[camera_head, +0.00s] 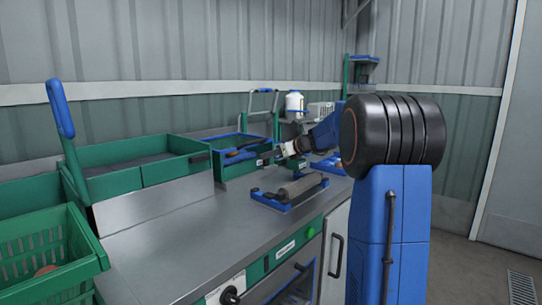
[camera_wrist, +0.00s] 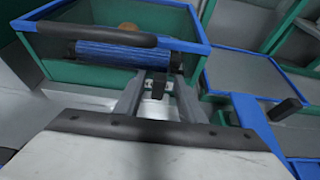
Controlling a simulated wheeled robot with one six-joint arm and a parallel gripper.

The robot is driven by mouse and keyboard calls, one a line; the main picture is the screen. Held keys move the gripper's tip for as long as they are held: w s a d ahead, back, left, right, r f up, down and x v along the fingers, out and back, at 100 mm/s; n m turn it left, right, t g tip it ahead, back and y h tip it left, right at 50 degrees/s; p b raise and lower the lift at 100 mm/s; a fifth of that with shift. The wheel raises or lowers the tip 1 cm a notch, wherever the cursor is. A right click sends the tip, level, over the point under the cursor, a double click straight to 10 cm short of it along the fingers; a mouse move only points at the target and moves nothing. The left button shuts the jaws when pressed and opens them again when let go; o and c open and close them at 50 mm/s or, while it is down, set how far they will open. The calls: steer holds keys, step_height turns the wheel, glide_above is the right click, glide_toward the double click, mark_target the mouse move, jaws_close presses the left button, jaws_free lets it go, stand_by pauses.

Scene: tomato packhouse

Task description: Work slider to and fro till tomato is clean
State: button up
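A green box with a blue rim (camera_head: 226,170) stands on the steel bench; it also fills the upper left of the wrist view (camera_wrist: 100,75). A round orange-brown thing, seemingly the tomato (camera_wrist: 128,27), shows inside it, partly hidden by a black bar. A blue ribbed roller with the black bar (camera_wrist: 108,54) lies across the box's near side, seemingly the slider. A small black tab (camera_wrist: 158,84) sticks out below it. My gripper (camera_wrist: 159,80) has its fingers apart on either side of this tab, with gaps visible; I cannot tell whether they touch. In the head view my gripper (camera_head: 280,151) is beside the box.
A blue-framed stand with a grey roller (camera_head: 298,187) sits on the bench in front. A grey-topped, blue-edged tray (camera_wrist: 240,72) is right of my gripper. Green bins (camera_head: 140,170) stand left, a green crate (camera_head: 40,250) nearer. The front bench top (camera_head: 160,245) is clear.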

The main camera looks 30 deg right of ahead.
jaws_close()
steer(key=s+a, duration=0.2)
steer(key=a, duration=0.3)
steer(key=s+a, duration=0.2)
steer(key=a, duration=0.4)
steer(key=s+a, duration=0.2)
steer(key=a, duration=0.4)
steer(key=shift+s+a, duration=0.1)
steer(key=shift+s, duration=0.05)
jaws_free()
steer(key=v, duration=1.7)
steer(key=shift+s+r, duration=0.15)
steer(key=shift+s, duration=0.05)
